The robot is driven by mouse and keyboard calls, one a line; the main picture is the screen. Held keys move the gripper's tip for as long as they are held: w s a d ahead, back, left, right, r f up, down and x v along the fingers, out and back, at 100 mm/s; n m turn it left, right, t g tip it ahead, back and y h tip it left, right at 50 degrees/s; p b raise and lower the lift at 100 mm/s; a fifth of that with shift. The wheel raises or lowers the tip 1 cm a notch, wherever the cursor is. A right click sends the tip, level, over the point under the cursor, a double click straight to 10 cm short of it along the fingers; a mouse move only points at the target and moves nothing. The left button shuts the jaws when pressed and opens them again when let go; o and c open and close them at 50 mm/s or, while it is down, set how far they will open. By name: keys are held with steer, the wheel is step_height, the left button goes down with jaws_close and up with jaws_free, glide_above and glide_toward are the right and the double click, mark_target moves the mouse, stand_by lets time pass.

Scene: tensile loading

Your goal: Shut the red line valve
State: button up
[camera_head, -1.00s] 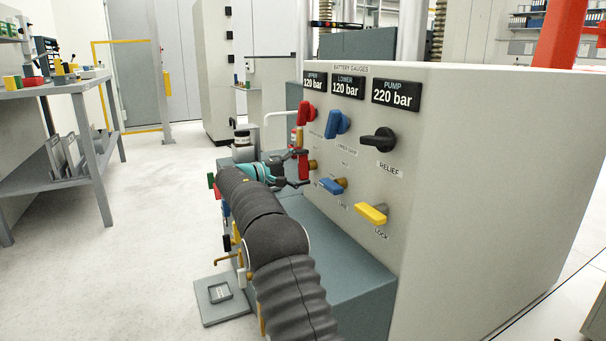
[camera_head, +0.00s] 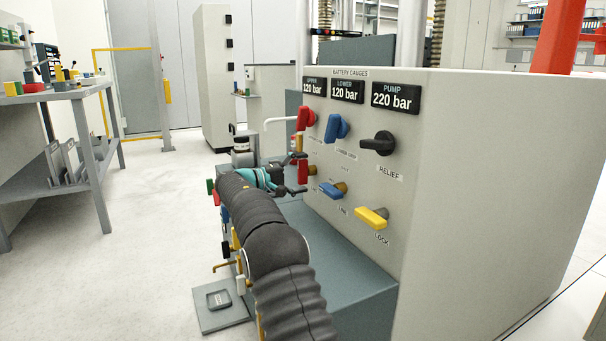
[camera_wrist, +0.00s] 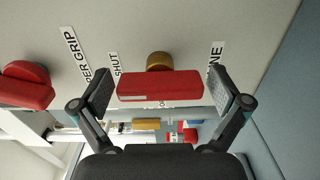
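The red line valve's lever (camera_head: 302,172) is the lower left one on the panel, standing about upright in the head view. In the wrist view the red lever (camera_wrist: 160,86) lies crosswise between my fingers, with its brass stem (camera_wrist: 159,61) behind it. My gripper (camera_head: 297,173) is open around it, one finger above and one below. In the wrist view my gripper (camera_wrist: 167,92) shows a small gap at each end of the lever. A SHUT label (camera_wrist: 115,64) and a partly hidden label ending in "NE" (camera_wrist: 216,62) are beside it.
Above is a red knob (camera_head: 306,118), with a blue knob (camera_head: 337,127) and black relief knob (camera_head: 378,143) to its right. A blue lever (camera_head: 332,190) and yellow lock lever (camera_head: 371,217) share the lower row. A grey-blue ledge (camera_head: 345,270) juts out below. Open floor lies left.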

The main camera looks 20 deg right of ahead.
steer(key=shift+a, duration=0.1)
steer(key=a, duration=1.2)
steer(key=shift+s, duration=0.2)
